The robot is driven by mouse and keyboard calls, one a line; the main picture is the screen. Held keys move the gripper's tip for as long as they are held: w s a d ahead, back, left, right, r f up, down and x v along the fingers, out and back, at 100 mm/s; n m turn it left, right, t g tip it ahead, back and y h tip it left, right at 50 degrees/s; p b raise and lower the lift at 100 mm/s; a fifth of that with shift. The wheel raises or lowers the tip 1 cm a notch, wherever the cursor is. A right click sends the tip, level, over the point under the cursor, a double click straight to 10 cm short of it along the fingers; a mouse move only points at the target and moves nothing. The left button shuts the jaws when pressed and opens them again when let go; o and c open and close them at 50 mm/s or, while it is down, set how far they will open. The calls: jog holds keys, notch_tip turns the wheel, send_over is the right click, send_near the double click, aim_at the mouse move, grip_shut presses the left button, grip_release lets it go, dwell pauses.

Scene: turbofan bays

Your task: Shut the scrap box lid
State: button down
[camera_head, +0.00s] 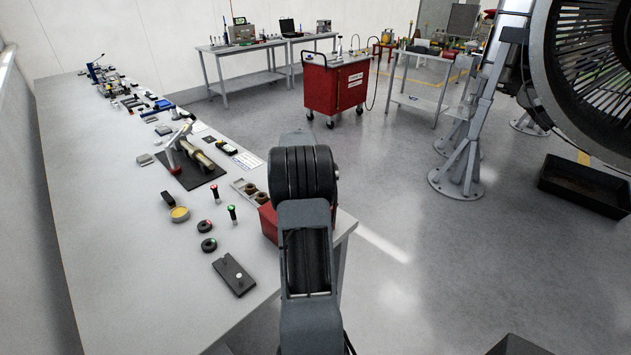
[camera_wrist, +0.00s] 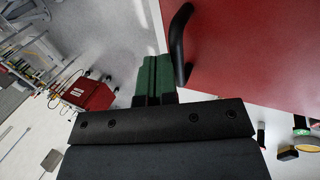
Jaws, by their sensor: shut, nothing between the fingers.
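The red scrap box (camera_head: 268,222) stands at the right edge of the long bench, mostly hidden behind my arm in the head view. In the wrist view a broad flat red panel (camera_wrist: 250,50), apparently part of the box, fills the upper right. A black curved handle (camera_wrist: 178,42) stands at its left edge. My gripper (camera_wrist: 155,65) is shut and empty, its green fingers together just left of the handle. I cannot tell whether they touch it. My arm hides the gripper in the head view. The lid's angle cannot be told from these views.
On the bench (camera_head: 110,250) near the box are a tray with brown rings (camera_head: 248,188), red and green buttons on stems (camera_head: 232,213), black discs (camera_head: 207,245) and a dark plate (camera_head: 234,275). A red cart (camera_head: 336,88) stands beyond.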

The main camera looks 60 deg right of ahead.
notch_tip(320, 180, up, 14)
jog(key=d+p, duration=0.2)
jog(key=shift+d+f, duration=0.15)
jog(key=shift+d, duration=0.25)
jog(key=a+f+m+t+y, duration=0.1)
jog(key=a+f+m, duration=0.1)
jog(key=a, duration=1.1)
jog(key=a+f+m+t+y, duration=0.1)
jog(key=a+f+y, duration=0.1)
jog(key=a, duration=1)
jog(key=s+a+r+n+t, duration=0.1)
jog(key=s+a, duration=0.3)
jog(key=a, duration=0.7)
jog(key=s+a+n+t+y, duration=0.1)
jog(key=s+a+n+t, duration=0.1)
jog(key=a, duration=1)
jog(key=shift+s+a+r+n+t+y, duration=0.15)
jog(key=shift+s+r+n+t+y, duration=0.2)
jog(key=shift+s+n, duration=0.6)
